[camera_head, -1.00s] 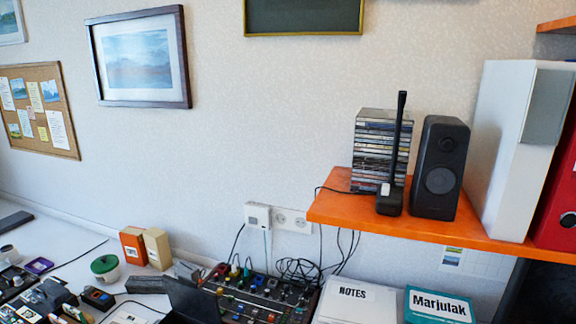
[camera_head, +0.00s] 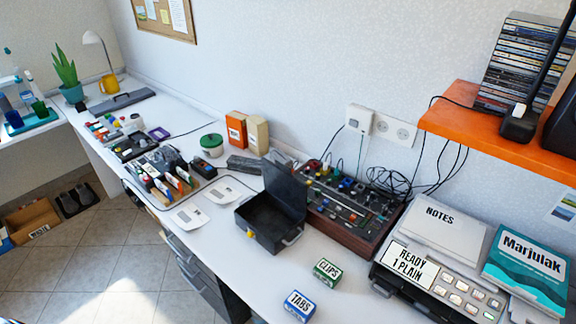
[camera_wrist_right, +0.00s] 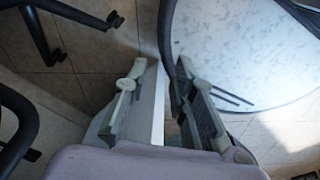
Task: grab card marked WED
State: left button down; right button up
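I cannot read WED on anything in view. In the head view, a dark organiser on the desk holds several small upright cards (camera_head: 164,186) with coloured edges, too small to read. Neither gripper shows in the head view, and my left gripper is in no view.
An open black cash box (camera_head: 268,222) stands mid-desk beside a mixer panel (camera_head: 345,212). Boxes marked TABS (camera_head: 298,305) and CLIPS (camera_head: 327,270) sit near the front. A READY 1 PLAIN machine (camera_head: 440,283) is at right. An orange shelf (camera_head: 490,125) overhangs the right side.

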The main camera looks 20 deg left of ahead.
aim_at(190, 217)
jog(key=u, duration=1.25)
